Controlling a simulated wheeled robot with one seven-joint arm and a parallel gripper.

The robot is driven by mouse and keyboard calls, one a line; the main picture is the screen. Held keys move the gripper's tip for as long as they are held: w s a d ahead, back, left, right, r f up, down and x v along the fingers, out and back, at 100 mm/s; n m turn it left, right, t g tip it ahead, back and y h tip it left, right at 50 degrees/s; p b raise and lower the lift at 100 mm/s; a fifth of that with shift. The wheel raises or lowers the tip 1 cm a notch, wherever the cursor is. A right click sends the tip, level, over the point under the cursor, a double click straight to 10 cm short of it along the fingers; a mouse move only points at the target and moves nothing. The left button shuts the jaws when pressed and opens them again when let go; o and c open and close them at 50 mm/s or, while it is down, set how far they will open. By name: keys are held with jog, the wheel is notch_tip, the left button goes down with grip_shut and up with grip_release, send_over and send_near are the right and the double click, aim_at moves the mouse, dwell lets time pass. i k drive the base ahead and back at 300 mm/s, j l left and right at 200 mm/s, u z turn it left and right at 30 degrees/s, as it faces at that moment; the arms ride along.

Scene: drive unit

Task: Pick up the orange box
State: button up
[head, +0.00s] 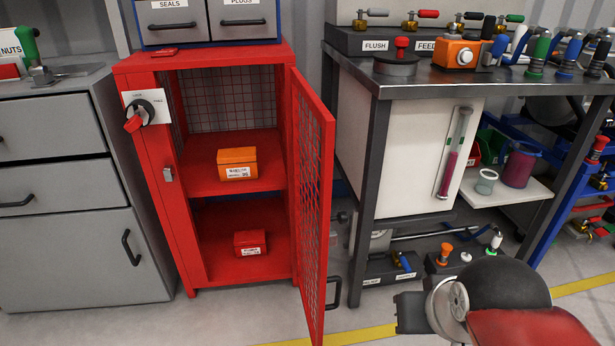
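The orange box (237,157) sits on the upper shelf of the red cabinet (205,181). It is a small box with a white label on its front face, and nothing touches it. The cabinet's mesh door (312,190) stands open toward me, to the right of the box. My gripper (410,313) seems to be the dark end of my arm at the lower right, outside the cabinet and well apart from the box. Its fingers cannot be made out, so I cannot tell if it is open or shut.
A red box (250,242) lies on the lower shelf. A grey drawer cabinet (75,185) stands left. Right is a dark workbench (440,78) with valves and an orange device (456,54) on top. Some floor is clear before the red cabinet; the open door juts into it.

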aim_at(237, 163)
jog(key=i+l+u, duration=0.2)
jog(key=l+u, duration=0.25)
jog(key=i+l+u, duration=0.1)
jog(key=l+u, duration=0.85)
